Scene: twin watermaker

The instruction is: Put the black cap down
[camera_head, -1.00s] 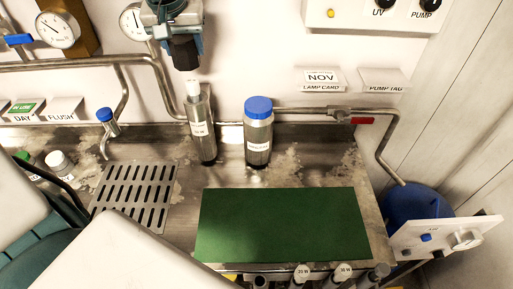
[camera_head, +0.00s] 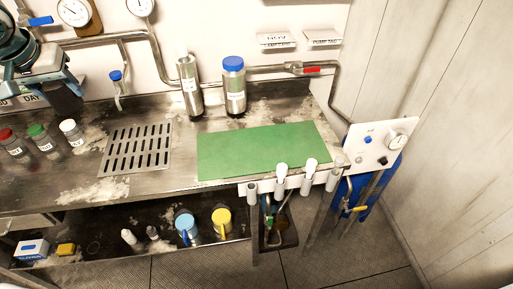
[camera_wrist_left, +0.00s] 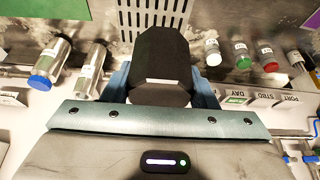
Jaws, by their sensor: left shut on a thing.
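The black cap (camera_head: 64,98) is in my left gripper (camera_head: 58,84), at the upper left of the head view. In the left wrist view the black cap (camera_wrist_left: 160,58) is a dark faceted block between the two blue fingers of the left gripper (camera_wrist_left: 160,86), which are shut on it. The cap is held in the air, in front of the wall and above the steel counter (camera_head: 75,190). The cap hides part of the slotted drain grate in the wrist view. My right gripper is not in view.
On the counter are a slotted grate (camera_head: 137,150), a green mat (camera_head: 262,150), a slim steel cylinder (camera_head: 190,88) and a blue-capped bottle (camera_head: 234,88). Red-, green- and white-capped bottles (camera_head: 42,142) stand left. A blue-handled tap (camera_head: 117,85) rises behind the grate.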

